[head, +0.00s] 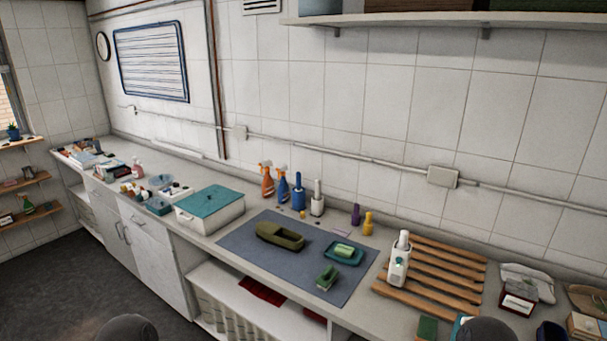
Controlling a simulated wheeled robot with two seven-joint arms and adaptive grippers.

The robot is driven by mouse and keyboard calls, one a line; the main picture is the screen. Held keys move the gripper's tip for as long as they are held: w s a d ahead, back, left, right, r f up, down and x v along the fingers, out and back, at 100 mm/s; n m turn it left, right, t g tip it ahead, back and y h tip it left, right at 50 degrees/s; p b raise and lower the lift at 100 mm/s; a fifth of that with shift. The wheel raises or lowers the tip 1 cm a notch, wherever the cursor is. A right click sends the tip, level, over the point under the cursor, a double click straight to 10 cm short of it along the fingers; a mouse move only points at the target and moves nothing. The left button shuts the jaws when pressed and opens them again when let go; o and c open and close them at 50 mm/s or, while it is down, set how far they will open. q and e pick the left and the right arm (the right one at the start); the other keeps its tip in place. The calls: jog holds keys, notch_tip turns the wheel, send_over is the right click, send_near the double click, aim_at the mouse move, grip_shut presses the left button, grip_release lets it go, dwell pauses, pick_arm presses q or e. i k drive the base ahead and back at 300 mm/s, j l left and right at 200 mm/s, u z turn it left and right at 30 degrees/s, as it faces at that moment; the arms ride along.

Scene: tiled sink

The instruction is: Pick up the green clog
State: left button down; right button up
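The green clog (280,236) is a dark olive-green shoe. It lies on the blue-grey mat (240,246) on the counter, near the middle of the head view. Its open part faces up and nothing covers it. Neither of my grippers is in view. Only dark rounded parts, which seem to be of my own arms, show at the bottom edge.
Right of the clog are a teal dish (331,256) with a green bar and a green block-like item (327,278). Spray bottles (267,183) stand behind, a lidded white box (212,217) left, a wooden slatted rack (440,279) right. The mat's front is bare.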

aim_at(273, 234)
jog(key=z, duration=0.6)
jog(key=i+j+z, duration=0.15)
jog(key=j+z, duration=0.85)
jog(key=j, duration=0.2)
jog(key=j+z, duration=0.5)
jog(key=j, duration=0.2)
